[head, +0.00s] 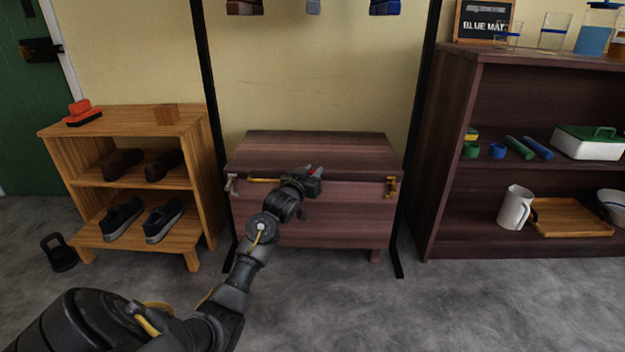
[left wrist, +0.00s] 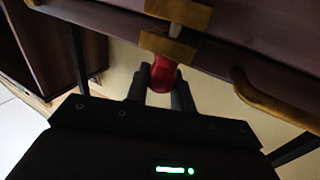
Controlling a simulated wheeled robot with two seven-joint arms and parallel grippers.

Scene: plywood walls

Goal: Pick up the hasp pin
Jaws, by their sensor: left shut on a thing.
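The hasp pin shows its red part (left wrist: 161,74) between the fingers of my left gripper (left wrist: 160,88) in the left wrist view. My left gripper (head: 316,174) is shut on it in front of the dark wooden chest (head: 310,148); a bit of red shows there. How much of the pin is hidden I cannot tell. My right gripper is out of view.
A silver fitting (head: 232,185) is at the chest's left, with a yellow handle (head: 263,180) along its front. A black rack frame (head: 422,125) stands around the chest. A shoe shelf (head: 190,160) is left, a dark bookcase (head: 455,140) right. The grey floor in front is clear.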

